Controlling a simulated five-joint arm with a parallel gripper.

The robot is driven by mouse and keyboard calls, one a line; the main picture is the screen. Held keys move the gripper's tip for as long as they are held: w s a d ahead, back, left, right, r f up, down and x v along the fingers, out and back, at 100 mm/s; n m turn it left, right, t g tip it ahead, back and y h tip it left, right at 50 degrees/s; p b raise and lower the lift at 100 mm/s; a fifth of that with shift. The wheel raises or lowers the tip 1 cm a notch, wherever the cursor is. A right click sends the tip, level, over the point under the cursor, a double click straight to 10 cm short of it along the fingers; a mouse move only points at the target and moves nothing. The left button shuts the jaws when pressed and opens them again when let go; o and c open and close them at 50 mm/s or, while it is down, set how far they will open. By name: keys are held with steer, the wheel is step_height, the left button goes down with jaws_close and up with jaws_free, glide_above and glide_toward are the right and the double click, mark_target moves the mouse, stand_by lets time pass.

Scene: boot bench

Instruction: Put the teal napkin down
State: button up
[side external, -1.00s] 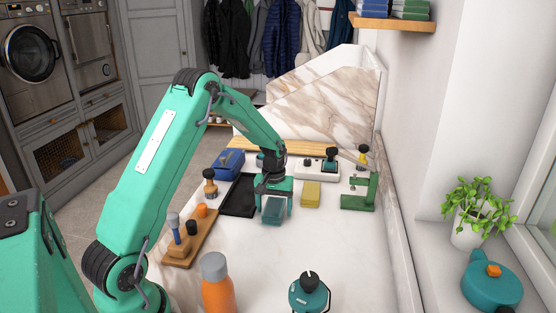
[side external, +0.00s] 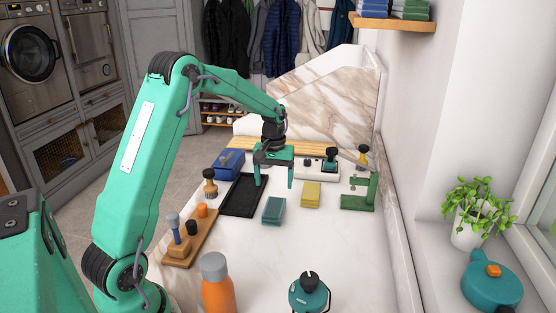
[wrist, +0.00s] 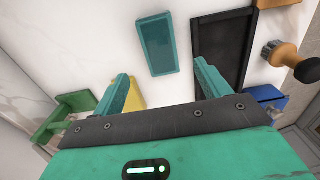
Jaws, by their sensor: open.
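The teal napkin (side external: 274,210) is a small folded block lying flat on the pale marble bench, between the black tray and a yellow folded cloth. It also shows in the wrist view (wrist: 158,46), beyond the fingertips and apart from them. My gripper (side external: 274,183) is open and empty, raised above the bench and behind the napkin in the side view. Its two teal fingers are spread wide in the wrist view (wrist: 161,72).
The black tray (side external: 234,211) lies left of the napkin, the yellow cloth (side external: 311,195) right of it. A green stand (side external: 360,195), a blue box (side external: 228,164), a brush (side external: 210,184) and a wooden rack (side external: 186,247) stand around.

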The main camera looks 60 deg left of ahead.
steer(key=shift+r, duration=1.15)
steer(key=s+d+r+m+t, duration=0.2)
steer(key=s+d+r, duration=0.2)
steer(key=d+r, duration=0.35)
steer(key=s+d+r+m+t, duration=0.1)
steer(key=s+d+r+m, duration=0.1)
steer(key=s+d, duration=0.3)
steer(key=s+d+r+m+t, duration=0.2)
steer(key=s+d, duration=0.4)
steer(key=s, duration=0.7)
steer(key=r+m, duration=0.1)
steer(key=m, duration=0.1)
steer(key=shift+d+m, duration=0.25)
steer(key=shift+m, duration=0.05)
steer(key=shift+o, duration=0.4)
steer(key=shift+s+d+f+t, duration=0.2)
steer(key=shift+s+f+t, duration=0.1)
steer(key=shift+s, duration=0.3)
